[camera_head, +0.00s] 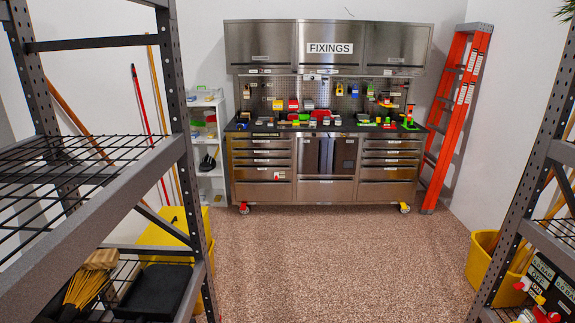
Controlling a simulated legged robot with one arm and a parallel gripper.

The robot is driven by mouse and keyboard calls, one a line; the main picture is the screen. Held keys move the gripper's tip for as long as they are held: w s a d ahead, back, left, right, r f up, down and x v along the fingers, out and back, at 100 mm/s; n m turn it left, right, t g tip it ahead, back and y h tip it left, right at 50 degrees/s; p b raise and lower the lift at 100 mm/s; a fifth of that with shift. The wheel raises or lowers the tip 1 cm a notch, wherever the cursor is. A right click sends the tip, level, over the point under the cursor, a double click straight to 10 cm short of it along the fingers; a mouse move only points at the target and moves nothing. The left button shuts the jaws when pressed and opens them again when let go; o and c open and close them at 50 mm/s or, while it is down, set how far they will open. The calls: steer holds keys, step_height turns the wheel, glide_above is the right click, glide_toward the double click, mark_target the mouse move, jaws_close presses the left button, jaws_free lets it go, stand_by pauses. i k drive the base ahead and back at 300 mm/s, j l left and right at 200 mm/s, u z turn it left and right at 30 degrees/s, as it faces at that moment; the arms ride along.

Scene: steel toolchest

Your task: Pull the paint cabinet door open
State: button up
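A steel toolchest (323,192) stands against the far wall, with drawers on both sides and a closed dark-fronted middle section (328,156). Above it hangs a row of three steel wall cabinets, all shut: left (262,45), middle (324,32) and right (397,46). The middle one has a large label reading FIXINGS. The other labels are too small to read, so I cannot tell which door is the paint cabinet's. My gripper is not in view.
Dark metal shelving stands close on the left (95,215) and right (525,185). An orange ladder (455,120) leans right of the toolchest. Yellow bins stand at left (165,238) and right (480,262). The speckled floor (335,265) between the shelves is clear.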

mark_target(401, 48)
steer(key=i+l+z, duration=0.1)
steer(key=i+z, duration=0.35)
steer(key=i, duration=1.4)
steer(key=i+u, duration=0.1)
steer(key=i, duration=0.45)
steer(key=i+l, duration=0.15)
steer(key=i, duration=0.45)
steer(key=i+u, duration=0.15)
steer(key=i, duration=0.4)
steer(key=i+l, duration=0.2)
steer(key=i, duration=0.35)
steer(key=i+l, duration=0.5)
steer(key=i+l+u, duration=0.1)
steer(key=i+l, duration=0.35)
steer(key=l, duration=0.15)
steer(key=i+l, duration=0.5)
